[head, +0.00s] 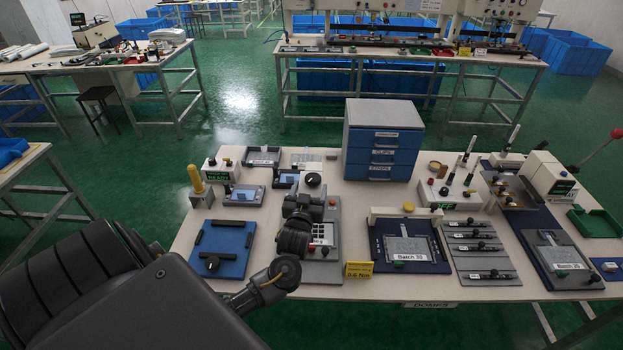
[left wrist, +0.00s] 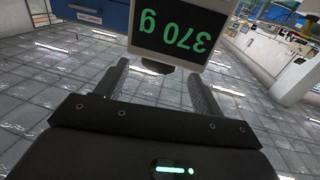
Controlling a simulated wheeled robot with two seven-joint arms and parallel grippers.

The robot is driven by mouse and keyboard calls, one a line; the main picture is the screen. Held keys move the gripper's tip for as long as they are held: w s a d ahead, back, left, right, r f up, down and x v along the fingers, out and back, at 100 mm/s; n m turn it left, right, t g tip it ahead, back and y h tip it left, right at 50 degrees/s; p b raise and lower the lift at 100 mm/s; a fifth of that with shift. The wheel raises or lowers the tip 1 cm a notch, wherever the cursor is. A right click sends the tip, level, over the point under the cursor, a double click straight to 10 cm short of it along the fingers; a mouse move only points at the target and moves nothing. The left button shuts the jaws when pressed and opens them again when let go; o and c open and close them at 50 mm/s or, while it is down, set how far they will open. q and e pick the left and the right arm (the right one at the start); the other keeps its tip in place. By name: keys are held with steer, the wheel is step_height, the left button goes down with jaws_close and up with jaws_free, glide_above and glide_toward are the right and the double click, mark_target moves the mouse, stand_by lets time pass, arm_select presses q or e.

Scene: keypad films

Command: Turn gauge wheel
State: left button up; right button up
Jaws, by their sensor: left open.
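A grey upright device (head: 331,212) stands on a grey base plate near the middle of the bench, with a dark round knob (head: 313,180) at its top. I cannot tell for certain which part is the gauge wheel. My left arm reaches in from the lower left, and my left gripper (head: 304,203) is over this device, partly hiding it. A display reading 370 g (left wrist: 178,32) shows upside down just beyond the fingertips. My right gripper is not in view.
A blue drawer cabinet (head: 378,157) stands behind the device. A blue tray (head: 222,250) lies to the left, and a yellow sign (head: 358,271) stands front right. A Batch 30 fixture (head: 408,247) and a slotted grey panel (head: 483,250) lie farther right.

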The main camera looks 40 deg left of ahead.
mark_target(312, 184)
arm_select(q)
steer(key=shift+p+x, duration=0.3)
steer(key=shift+x, duration=1.55)
steer(key=c, duration=1)
steer(key=shift+d, duration=0.1)
